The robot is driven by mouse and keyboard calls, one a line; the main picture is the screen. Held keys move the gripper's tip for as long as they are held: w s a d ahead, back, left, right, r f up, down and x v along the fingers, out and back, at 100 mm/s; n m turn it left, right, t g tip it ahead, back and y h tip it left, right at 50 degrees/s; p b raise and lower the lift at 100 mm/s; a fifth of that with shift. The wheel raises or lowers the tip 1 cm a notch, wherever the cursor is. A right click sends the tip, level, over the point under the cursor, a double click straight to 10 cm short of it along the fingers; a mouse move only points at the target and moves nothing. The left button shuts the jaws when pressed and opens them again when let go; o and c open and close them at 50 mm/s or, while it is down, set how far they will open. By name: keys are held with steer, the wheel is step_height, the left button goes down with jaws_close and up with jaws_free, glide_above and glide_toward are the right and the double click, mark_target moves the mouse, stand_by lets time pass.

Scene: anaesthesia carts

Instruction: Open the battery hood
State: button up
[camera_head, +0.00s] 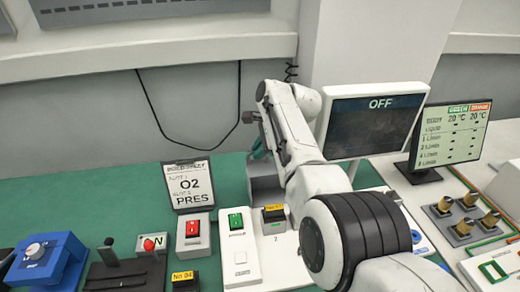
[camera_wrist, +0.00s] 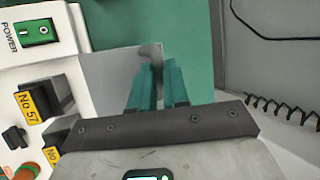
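A grey box with a flat top (camera_head: 264,188), which looks like the battery hood, stands on the green bench behind the switch panel. In the wrist view its grey top (camera_wrist: 108,68) lies left of the fingers, with a small grey tab (camera_wrist: 150,50) at its right edge. My gripper (camera_wrist: 160,66) has its two teal fingers close together, a narrow gap between them, right at this tab. Part of the tab seems to lie between the tips; I cannot tell whether they clamp it. In the head view my gripper (camera_head: 258,150) is mostly hidden behind my arm.
A white panel with a green switch (camera_head: 236,221) and a yellow-labelled block (camera_head: 274,213) is close by. An OFF monitor (camera_head: 372,125) stands to the right, with a coiled cable (camera_wrist: 282,108) beside the gripper. An O2 PRES sign (camera_head: 188,185) stands left. Green bench beyond the fingers is clear.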

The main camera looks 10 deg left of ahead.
mark_target(275, 166)
steer(key=o, duration=0.4)
steer(key=shift+w+a+r, duration=0.15)
steer(key=shift+w+r, duration=0.15)
steer(key=shift+r, duration=0.05)
steer(key=shift+f, duration=0.15)
steer(key=shift+s, duration=0.1)
steer(key=v, duration=1.1)
steer(key=shift+p, duration=0.3)
steer(key=shift+f, duration=0.1)
